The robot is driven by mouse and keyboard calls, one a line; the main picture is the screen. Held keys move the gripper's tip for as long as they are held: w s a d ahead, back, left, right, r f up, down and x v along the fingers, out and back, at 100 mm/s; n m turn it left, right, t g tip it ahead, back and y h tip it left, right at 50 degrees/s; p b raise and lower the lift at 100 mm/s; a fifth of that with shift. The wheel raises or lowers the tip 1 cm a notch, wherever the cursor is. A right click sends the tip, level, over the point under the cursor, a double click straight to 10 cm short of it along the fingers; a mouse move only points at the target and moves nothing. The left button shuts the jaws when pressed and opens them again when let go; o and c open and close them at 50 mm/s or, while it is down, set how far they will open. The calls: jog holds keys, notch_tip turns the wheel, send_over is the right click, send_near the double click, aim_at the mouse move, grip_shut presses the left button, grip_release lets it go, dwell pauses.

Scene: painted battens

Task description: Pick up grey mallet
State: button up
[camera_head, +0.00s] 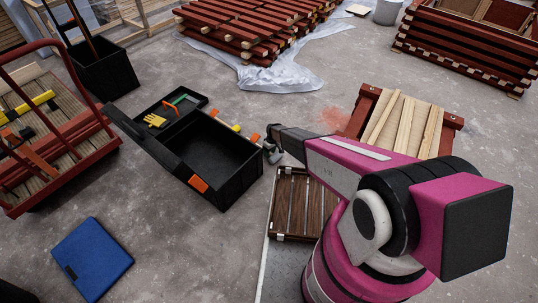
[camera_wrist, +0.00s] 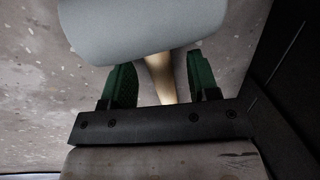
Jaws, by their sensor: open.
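The grey mallet's big rounded head (camera_wrist: 145,28) fills the top of the wrist view. Its pale wooden handle (camera_wrist: 160,78) runs down from the head between the two green-padded fingers of my gripper (camera_wrist: 161,84). The fingers are open, one on each side of the handle, with gaps showing. The handle's lower end is hidden behind the gripper body. In the head view my gripper (camera_head: 272,153) is small and partly hidden by my pink arm, at the right edge of the open black toolbox; I cannot make out the mallet clearly there.
The black toolbox (camera_head: 243,150) stands open just left of my gripper. A dark wall rises close at the right of the wrist view (camera_wrist: 285,85). A slatted wooden piece (camera_head: 297,205) lies below my arm. A blue case (camera_head: 92,258) lies at left front. Concrete floor between is clear.

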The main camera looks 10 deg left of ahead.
jog(key=shift+s+a+f, duration=0.1)
jog(key=shift+f, duration=0.4)
grip_shut()
jog(key=shift+r, duration=0.15)
